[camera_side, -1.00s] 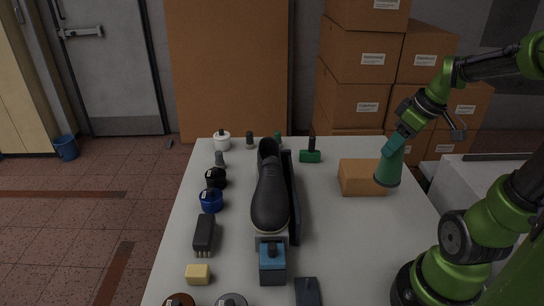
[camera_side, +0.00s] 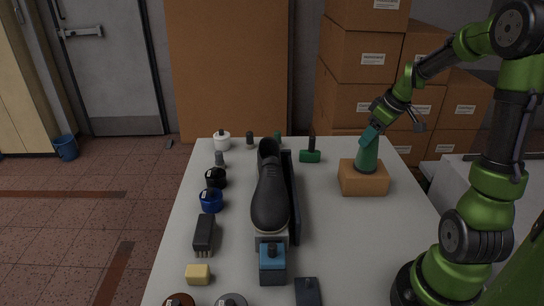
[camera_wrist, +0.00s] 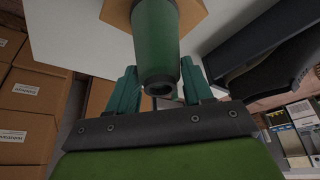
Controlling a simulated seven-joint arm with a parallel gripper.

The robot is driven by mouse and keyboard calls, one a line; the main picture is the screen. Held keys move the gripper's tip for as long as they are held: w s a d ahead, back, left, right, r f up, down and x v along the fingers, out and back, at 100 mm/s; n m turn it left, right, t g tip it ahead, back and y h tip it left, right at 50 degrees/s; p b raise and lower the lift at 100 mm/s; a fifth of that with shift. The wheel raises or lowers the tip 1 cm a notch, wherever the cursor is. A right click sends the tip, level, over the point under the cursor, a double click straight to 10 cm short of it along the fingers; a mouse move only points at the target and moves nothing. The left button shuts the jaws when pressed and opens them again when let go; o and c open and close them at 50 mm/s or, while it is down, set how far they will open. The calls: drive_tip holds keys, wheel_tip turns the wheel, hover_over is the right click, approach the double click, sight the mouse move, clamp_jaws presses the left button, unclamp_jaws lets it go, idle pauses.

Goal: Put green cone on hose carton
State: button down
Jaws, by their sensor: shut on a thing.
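The green cone (camera_side: 367,155) is upright, wide end down, over the top of the hose carton (camera_side: 364,184), a small brown box on the right of the table. Its base appears at the carton's top face; I cannot tell whether it touches. My gripper (camera_side: 371,134) is shut on the narrow upper end of the cone, above the carton. In the wrist view the cone (camera_wrist: 156,42) is between the two teal fingers of my gripper (camera_wrist: 160,84), with part of the carton (camera_wrist: 116,12) behind it.
A black shoe (camera_side: 270,190) on a stand fills the middle of the table (camera_side: 350,235). A green-based brush (camera_side: 310,156) stands left of the carton. Jars and brushes line the left side. Large stacked cartons (camera_side: 355,105) stand behind.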

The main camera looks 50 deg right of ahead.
drive_tip(key=shift+f, duration=0.1)
drive_tip(key=shift+c, duration=2.3)
unclamp_jaws()
drive_tip(key=v, duration=1.2)
drive_tip(key=s+a+f+m+t+y, duration=0.1)
drive_tip(key=a+m, duration=0.1)
drive_tip(key=a, duration=1.2)
drive_tip(key=s+a+m+t+y, duration=0.1)
drive_tip(key=a+m, duration=0.1)
drive_tip(key=a, duration=1.1)
drive_tip(key=shift+s+a+f+t, duration=0.35)
drive_tip(key=shift+s+f+t, duration=0.05)
